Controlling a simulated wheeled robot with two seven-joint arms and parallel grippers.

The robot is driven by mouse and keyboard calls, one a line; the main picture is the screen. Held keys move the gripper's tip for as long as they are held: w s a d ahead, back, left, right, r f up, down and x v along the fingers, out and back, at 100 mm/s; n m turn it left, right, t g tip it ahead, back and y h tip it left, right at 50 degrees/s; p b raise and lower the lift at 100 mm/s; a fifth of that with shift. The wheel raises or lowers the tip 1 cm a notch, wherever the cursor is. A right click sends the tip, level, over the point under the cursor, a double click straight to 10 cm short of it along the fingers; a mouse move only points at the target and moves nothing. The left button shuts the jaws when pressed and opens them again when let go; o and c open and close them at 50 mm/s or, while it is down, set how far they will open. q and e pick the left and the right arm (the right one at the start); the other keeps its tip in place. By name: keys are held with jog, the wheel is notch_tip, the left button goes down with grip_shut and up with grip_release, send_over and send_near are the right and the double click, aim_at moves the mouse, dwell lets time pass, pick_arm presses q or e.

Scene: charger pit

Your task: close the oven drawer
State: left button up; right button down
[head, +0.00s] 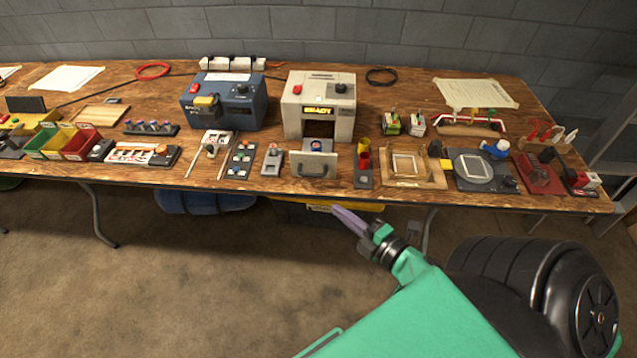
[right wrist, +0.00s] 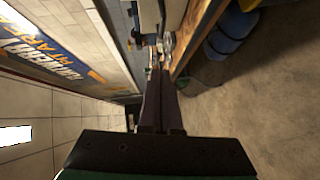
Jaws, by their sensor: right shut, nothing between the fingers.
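The oven (head: 319,104) is a cream box with a lit display reading "READY", standing on the wooden workbench. Its drawer (head: 313,163) sticks out of the front toward me, with a grey front and a curved handle. A round blue and red item (head: 316,146) lies in the drawer. My right gripper (head: 340,211) is shut and empty. In the head view it appears in front of the bench edge, just below and right of the drawer. Its fingers (right wrist: 154,100) are together in the right wrist view. My left gripper is not in view.
The workbench (head: 460,197) has a crowded front edge. A blue box (head: 224,101) stands left of the oven. A red and yellow stand (head: 363,165) and a wooden frame (head: 412,181) are right of the drawer. Blue and yellow-lidded bins sit under the bench.

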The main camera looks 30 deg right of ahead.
jog(key=p, duration=0.1)
send_near(309, 176)
jog(key=w+a, duration=0.3)
jog(key=shift+w+d+f, duration=0.2)
jog(key=shift+w+d, duration=0.1)
jog(key=shift+w, duration=0.3)
jog(key=shift+w+d+f, duration=0.2)
jog(key=shift+w+d, duration=0.15)
jog(key=shift+w, duration=0.2)
jog(key=shift+w+d+f, duration=0.1)
jog(key=shift+w+d, duration=0.15)
jog(key=shift+d, duration=0.05)
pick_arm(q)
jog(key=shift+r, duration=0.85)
